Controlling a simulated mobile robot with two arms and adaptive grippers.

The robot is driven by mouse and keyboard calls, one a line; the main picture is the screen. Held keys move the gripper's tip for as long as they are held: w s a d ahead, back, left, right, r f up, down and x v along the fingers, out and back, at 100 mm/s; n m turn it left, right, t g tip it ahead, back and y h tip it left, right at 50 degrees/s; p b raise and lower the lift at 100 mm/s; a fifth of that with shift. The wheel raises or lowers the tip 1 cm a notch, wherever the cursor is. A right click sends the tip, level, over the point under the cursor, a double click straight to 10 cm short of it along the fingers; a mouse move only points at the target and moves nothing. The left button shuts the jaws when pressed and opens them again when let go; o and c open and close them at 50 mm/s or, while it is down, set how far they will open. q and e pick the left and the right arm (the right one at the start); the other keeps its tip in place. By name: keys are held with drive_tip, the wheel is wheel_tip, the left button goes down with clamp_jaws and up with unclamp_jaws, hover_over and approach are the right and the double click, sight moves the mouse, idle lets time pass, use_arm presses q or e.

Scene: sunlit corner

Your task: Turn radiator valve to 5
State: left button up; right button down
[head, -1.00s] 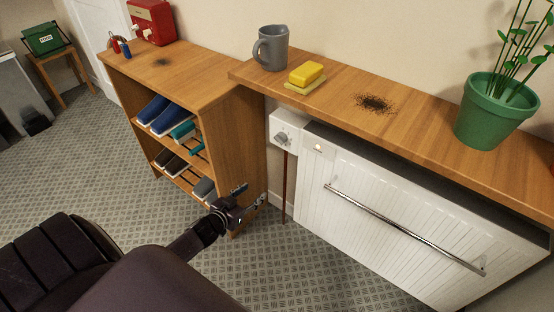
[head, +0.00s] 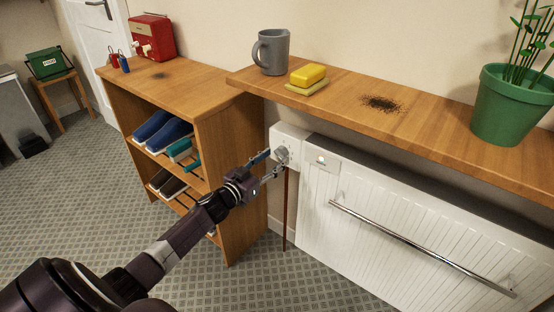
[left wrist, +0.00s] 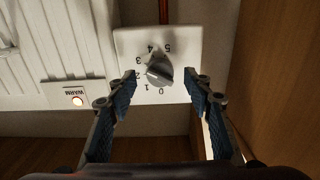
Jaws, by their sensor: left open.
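The radiator valve is a grey knob (head: 282,154) on a white box (head: 289,134) at the radiator's left end, above a thin brown pipe. The left wrist view shows the knob (left wrist: 159,71) close up, with a dial marked 0 to 5 that appears upside down. I cannot tell surely which number its pointer marks; it seems to lie on the low-number side. My left gripper (head: 274,166) is open in front of the valve. In the wrist view its fingertips (left wrist: 160,77) stand to either side of the knob, with gaps visible. My right gripper is not in view.
The white radiator (head: 400,220) has a chrome rail (head: 420,247) and a lit WARM indicator (left wrist: 77,100). A wooden shelf (head: 440,122) above holds a mug (head: 272,52), sponge (head: 308,75) and potted plant (head: 508,105). A shoe rack (head: 231,180) stands close on the left.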

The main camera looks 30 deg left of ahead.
use_arm(q)
drive_tip(key=shift+w+d, duration=0.1)
drive_tip(key=shift+w, duration=0.95)
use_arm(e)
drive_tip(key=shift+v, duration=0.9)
use_arm(q)
drive_tip(key=shift+c, duration=0.4)
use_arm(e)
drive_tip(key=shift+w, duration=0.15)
use_arm(q)
drive_tip(key=c, duration=1.1)
